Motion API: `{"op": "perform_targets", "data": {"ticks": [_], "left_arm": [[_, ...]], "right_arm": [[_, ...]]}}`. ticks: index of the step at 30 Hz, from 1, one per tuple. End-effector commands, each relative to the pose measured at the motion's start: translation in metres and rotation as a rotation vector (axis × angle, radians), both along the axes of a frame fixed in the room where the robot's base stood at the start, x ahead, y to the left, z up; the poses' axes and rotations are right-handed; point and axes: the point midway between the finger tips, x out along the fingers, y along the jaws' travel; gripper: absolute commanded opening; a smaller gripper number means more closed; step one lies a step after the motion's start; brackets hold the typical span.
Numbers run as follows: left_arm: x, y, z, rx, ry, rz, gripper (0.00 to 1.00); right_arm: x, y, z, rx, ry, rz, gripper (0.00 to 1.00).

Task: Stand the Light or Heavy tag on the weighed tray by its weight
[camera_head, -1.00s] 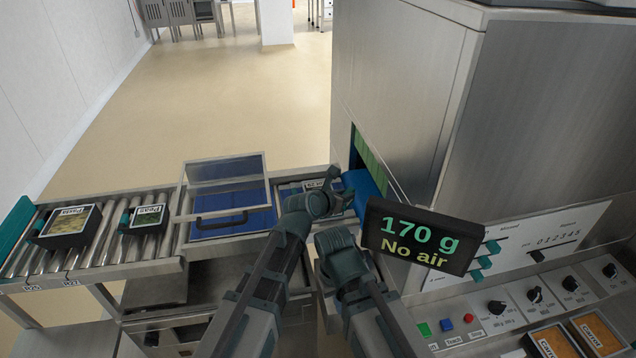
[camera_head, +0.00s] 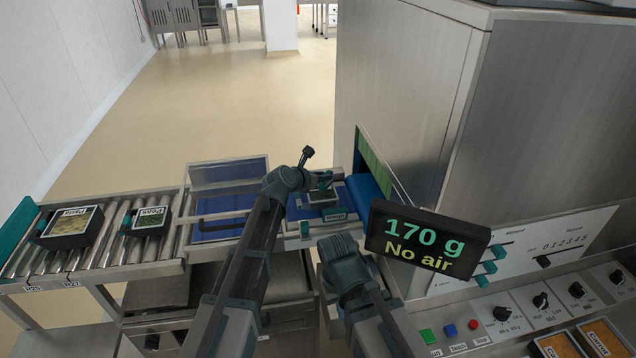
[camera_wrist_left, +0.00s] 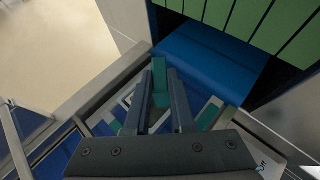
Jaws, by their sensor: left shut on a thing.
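My left gripper (camera_head: 320,180) is over the weighing platform, shut on a small teal tag (camera_wrist_left: 160,84), which stands between the fingertips in the left wrist view. Its lettering is not readable. The weighed tray (camera_head: 322,197), dark with green contents, is on the platform beneath the gripper and partly covered by it. I cannot tell whether the tag touches the tray. The display (camera_head: 424,240) reads "170 g" and "No air". A second teal piece (camera_head: 335,214) shows at the platform's front. My right gripper (camera_head: 340,255) is in front of the platform, its fingers hidden.
Two labelled trays, Pasta (camera_head: 68,226) and Peas (camera_head: 148,218), sit on the roller conveyor (camera_head: 95,258) at left. The sealer's blue belt (camera_head: 366,192) and opening are close on the right.

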Motion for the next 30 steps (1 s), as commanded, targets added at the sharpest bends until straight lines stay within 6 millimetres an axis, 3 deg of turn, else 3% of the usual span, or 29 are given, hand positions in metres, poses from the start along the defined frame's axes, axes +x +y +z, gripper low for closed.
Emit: {"op": "perform_targets", "data": {"ticks": [5,9,15,29,30], "left_arm": [[0.008,0.004,-0.001,0.0,0.0,0.001,0.0],[0.027,0.014,-0.003,-0.001,0.001,0.002,0.0],[0.022,0.013,-0.038,0.0,0.0,-0.001,0.0],[0.022,0.013,-0.042,0.0,0.0,0.0,0.0],[0.022,0.013,-0.041,0.0,0.0,0.0,0.26]], "right_arm": [[0.0,0.0,-0.001,0.0,0.0,0.0,0.0],[0.0,0.0,-0.003,0.0,0.0,0.0,0.0],[0.0,0.0,-0.038,0.0,0.0,0.0,0.0],[0.0,0.0,-0.042,0.0,0.0,0.0,0.0],[0.0,0.0,-0.041,0.0,0.0,0.0,0.0]]}}
